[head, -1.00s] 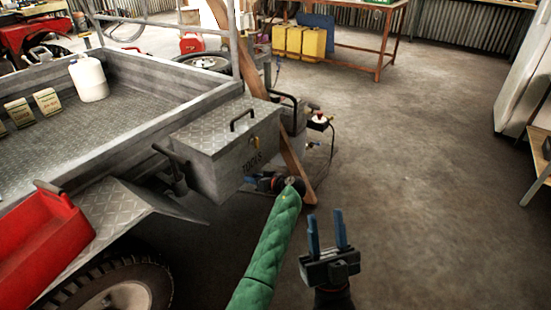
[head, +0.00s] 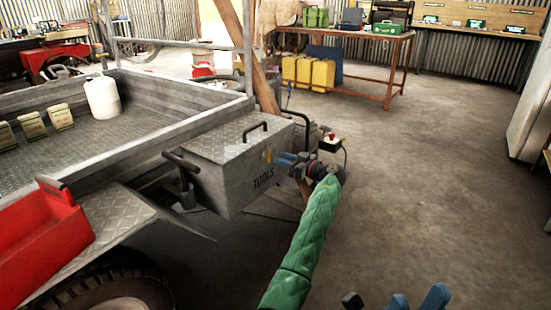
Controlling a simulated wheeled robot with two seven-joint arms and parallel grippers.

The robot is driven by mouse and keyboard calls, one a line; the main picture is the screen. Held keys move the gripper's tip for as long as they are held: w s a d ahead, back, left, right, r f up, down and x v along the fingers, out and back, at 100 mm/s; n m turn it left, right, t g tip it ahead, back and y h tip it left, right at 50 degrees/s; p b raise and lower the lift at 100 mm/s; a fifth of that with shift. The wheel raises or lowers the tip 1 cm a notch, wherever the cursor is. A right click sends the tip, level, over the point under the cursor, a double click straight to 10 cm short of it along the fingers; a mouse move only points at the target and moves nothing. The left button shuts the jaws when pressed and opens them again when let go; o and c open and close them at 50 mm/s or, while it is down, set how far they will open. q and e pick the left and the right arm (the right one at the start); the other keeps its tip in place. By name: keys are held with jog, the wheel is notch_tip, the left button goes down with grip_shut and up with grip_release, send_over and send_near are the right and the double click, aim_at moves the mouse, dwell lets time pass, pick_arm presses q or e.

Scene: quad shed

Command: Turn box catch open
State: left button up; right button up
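The grey metal tool box (head: 225,182), marked TOOLS, is fixed at the front corner of the trailer. Its tread-plate lid with a black handle is down. A small yellow catch (head: 267,156) shows on the box's right-hand face, near the lid edge.
The trailer bed (head: 110,122) holds a white jug (head: 102,96) and several small cartons. A red tray (head: 40,245) sits on the mudguard at left. A box with a red button (head: 331,139) is just behind my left gripper. The floor on the right is clear.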

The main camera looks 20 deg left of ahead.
aim_at(271, 154)
pick_arm(q)
jog(key=shift+b+x, duration=0.3)
jog(key=shift+x, duration=1.9)
grip_shut()
